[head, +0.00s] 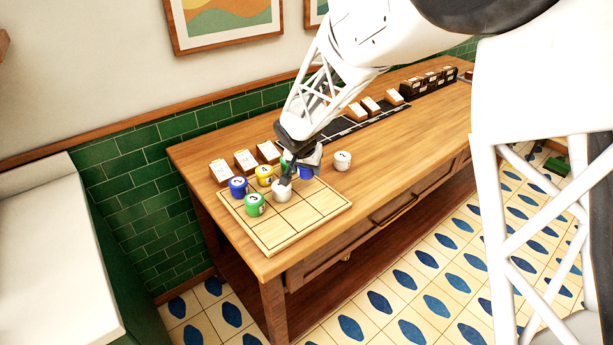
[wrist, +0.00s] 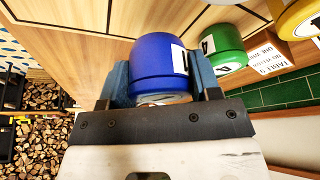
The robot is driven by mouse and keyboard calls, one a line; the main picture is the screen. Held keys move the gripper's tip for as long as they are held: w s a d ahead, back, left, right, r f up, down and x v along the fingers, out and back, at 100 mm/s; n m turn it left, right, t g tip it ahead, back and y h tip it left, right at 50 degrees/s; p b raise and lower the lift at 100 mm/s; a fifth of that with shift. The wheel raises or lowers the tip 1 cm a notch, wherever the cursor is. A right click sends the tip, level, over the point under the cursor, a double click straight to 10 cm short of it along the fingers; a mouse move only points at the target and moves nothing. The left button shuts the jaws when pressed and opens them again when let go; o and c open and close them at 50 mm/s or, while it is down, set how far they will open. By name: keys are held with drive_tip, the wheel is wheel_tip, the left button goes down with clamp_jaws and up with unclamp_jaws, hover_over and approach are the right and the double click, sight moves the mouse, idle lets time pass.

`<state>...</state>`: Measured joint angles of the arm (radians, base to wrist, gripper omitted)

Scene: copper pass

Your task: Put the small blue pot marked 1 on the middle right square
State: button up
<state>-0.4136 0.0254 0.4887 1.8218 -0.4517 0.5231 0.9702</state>
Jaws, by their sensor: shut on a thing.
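The small blue pot (wrist: 160,68) is between my gripper's fingers in the wrist view, with part of a white label and its mark showing. In the head view my gripper (head: 300,167) is over the far edge of the pale gridded board (head: 285,236), and a bit of the blue pot (head: 306,173) shows below it. The fingers are shut on this pot and hide much of it. I cannot tell whether its base touches the surface. The middle right square is bare as far as I can see.
On the board are another blue pot (head: 238,187), a yellow pot (head: 264,175), a green pot (head: 255,205) and a white pot (head: 281,190). A second green pot (wrist: 223,46) is close beside the held pot. Another white pot (head: 342,160) stands off the board. Card holders (head: 245,160) line the back.

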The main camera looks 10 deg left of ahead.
sight(306, 176)
drive_tip(key=shift+f, duration=1.75)
drive_tip(key=shift+f, duration=0.15)
drive_tip(key=o, duration=1)
drive_tip(key=v, duration=1.2)
drive_tip(key=shift+r, duration=0.2)
